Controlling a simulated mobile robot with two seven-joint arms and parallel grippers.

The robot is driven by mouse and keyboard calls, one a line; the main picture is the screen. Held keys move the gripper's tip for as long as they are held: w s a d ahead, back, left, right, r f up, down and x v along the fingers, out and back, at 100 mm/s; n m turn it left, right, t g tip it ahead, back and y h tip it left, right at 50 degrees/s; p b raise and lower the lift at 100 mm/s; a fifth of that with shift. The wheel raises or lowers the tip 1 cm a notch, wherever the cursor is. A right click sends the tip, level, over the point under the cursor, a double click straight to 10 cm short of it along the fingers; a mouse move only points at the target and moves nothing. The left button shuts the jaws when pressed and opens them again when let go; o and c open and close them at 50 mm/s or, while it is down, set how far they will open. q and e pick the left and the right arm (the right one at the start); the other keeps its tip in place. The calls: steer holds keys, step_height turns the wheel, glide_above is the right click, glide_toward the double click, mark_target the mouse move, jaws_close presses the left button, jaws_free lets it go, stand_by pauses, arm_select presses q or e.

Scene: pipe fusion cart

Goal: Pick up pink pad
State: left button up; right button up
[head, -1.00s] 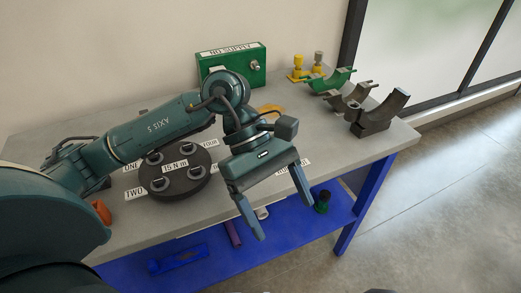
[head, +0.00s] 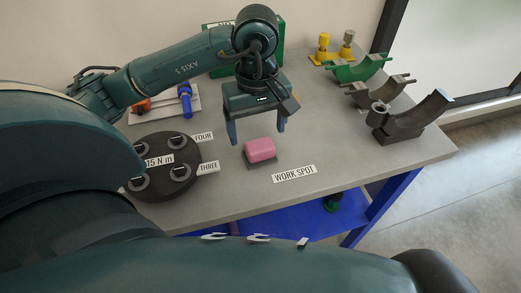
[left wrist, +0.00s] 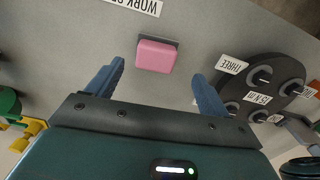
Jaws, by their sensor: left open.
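The pink pad (head: 260,149) is a small rounded block lying on a thin dark grey base on the grey table, beside the WORK SPOT label. My left gripper (head: 257,138) is open and empty, pointing down, with its blue fingers behind the pad in the head view. In the left wrist view the pink pad (left wrist: 156,56) sits beyond the fingertips, between their lines. The left gripper (left wrist: 158,72) has a wide gap between its fingers there. The pad is not held. My right gripper does not show.
A round dark fixture (head: 158,166) with several clamps stands left of the pad. Curved green and grey saddles (head: 411,117) and yellow fittings (head: 323,48) stand at the right. A green box (head: 275,40) is behind my arm. The table around the WORK SPOT label (head: 294,173) is clear.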

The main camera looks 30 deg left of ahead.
mark_target(261, 148)
arm_select(q)
steer(key=shift+d+f+p, duration=0.25)
steer(key=shift+f, duration=1.45)
steer(key=shift+d+f+p, duration=0.2)
steer(key=shift+f, duration=1.45)
steer(key=c, duration=0.9)
